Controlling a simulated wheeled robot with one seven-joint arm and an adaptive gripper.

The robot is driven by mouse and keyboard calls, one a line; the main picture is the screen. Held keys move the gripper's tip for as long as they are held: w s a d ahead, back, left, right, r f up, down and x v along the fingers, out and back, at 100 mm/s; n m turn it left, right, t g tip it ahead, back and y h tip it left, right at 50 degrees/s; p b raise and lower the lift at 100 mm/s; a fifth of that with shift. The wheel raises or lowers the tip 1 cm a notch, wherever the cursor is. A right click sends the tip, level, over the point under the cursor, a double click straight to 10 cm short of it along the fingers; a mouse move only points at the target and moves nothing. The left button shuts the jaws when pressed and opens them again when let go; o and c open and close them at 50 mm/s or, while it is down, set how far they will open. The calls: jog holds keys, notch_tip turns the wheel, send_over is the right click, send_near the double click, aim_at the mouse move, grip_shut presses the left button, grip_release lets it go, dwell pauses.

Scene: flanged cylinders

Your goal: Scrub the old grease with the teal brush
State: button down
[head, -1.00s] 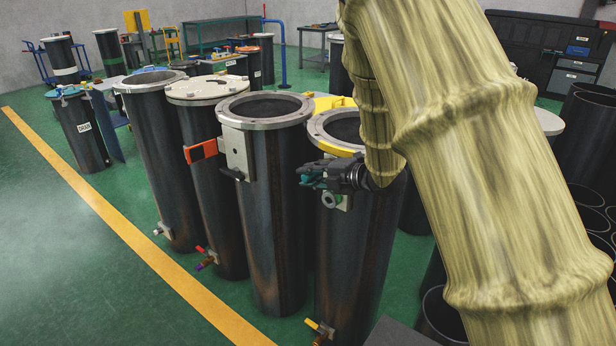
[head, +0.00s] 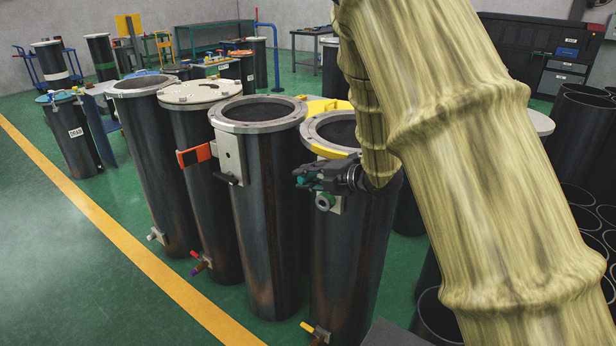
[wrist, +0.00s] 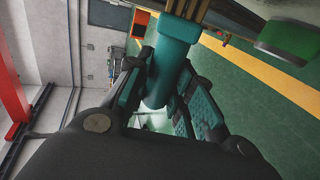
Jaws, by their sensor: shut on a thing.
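My gripper (head: 308,178) is shut on the teal brush, beside the upper wall of the nearest flanged cylinder (head: 345,255). In the wrist view, the brush's teal handle (wrist: 166,62) lies between the finger pads (wrist: 168,105). In the head view only a small teal patch shows at the fingers, and I cannot tell the brush from the pads there. I cannot make out the old grease in either view; the cylinder's open top has a grey flange with a yellow section (head: 326,152).
Another open cylinder (head: 262,210) stands close on the left, with a lidded one (head: 205,120) beyond.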

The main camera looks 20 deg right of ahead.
jog(key=shift+w+d, duration=0.3)
jog(key=shift+d, duration=0.1)
dwell(1.0)
jog(key=shift+w+f, duration=0.1)
jog(key=shift+f, duration=1.1)
jog(key=shift+f, duration=0.1)
jog(key=shift+f, duration=1)
jog(key=shift+a, duration=0.1)
jog(key=shift+f, duration=1.05)
jog(key=shift+r, duration=1.05)
